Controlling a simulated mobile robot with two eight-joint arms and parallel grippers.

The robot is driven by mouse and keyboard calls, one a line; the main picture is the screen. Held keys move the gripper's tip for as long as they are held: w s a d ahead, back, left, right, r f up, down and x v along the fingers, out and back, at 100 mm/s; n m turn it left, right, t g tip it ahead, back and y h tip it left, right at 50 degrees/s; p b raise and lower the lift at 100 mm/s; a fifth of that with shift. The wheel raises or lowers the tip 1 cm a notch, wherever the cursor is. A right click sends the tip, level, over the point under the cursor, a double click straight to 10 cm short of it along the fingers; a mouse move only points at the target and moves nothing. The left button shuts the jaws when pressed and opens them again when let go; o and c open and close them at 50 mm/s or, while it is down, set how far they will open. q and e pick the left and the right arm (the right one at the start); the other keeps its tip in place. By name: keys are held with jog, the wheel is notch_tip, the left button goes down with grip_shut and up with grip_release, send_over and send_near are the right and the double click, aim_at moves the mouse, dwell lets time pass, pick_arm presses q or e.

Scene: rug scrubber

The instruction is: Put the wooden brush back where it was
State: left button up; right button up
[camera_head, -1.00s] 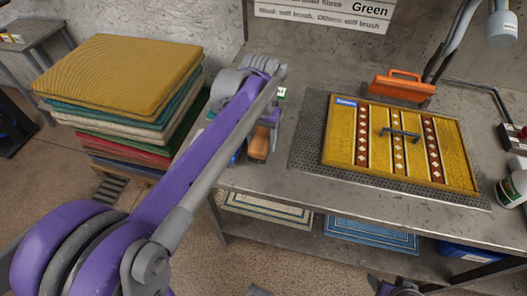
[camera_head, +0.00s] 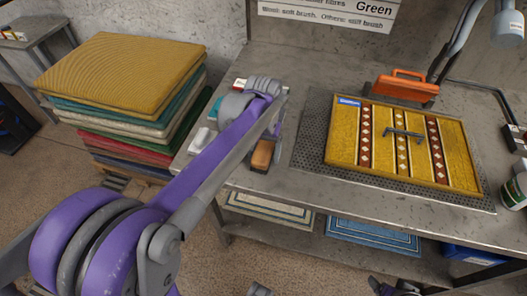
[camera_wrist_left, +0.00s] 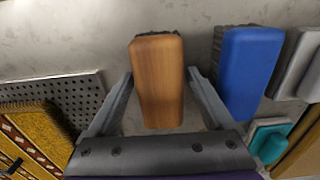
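The wooden brush (camera_head: 262,154) is a brown block with dark bristles, at the left part of the metal table near its front edge. In the left wrist view the brush (camera_wrist_left: 158,82) lies between the two fingers of my left gripper (camera_wrist_left: 160,75), their tips close against its sides. The gripper looks shut on it. The brush appears about level with the blue brush beside it; whether it touches the table I cannot tell. In the head view my left arm hides much of the gripper.
A blue brush (camera_wrist_left: 250,70) stands close to the right in the left wrist view, with grey and teal items beyond. A yellow rug (camera_head: 435,145) lies on a perforated mat (camera_head: 312,133). Stacked rugs (camera_head: 120,70) stand left of the table.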

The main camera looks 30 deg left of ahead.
aim_at(264, 151)
pick_arm(q)
jog(key=shift+r, duration=0.1)
jog(key=shift+r, duration=0.3)
notch_tip(264, 151, up, 11)
jog(key=p, duration=0.2)
jog(key=s+d+f+t, duration=0.1)
jog(key=s+f, duration=0.1)
jog(key=s, duration=0.1)
jog(key=s+d+f+m+t, duration=0.1)
jog(key=s+d+f, duration=0.1)
jog(key=s+f, duration=0.1)
jog(key=s+d+f+t, duration=0.1)
jog(key=s+f, duration=0.1)
jog(key=s, duration=0.2)
jog(key=shift+d+f+m, duration=0.25)
jog(key=shift+d+m, duration=0.1)
jog(key=shift+m, duration=0.05)
jog(key=s+f, duration=0.2)
jog(key=s+d+f+t, duration=0.1)
jog(key=s+f, duration=0.1)
jog(key=s+d+f+m+t, duration=0.1)
jog(key=s+f, duration=0.1)
jog(key=f, duration=0.1)
jog(key=shift+s+f, duration=0.1)
jog(key=shift+s, duration=0.3)
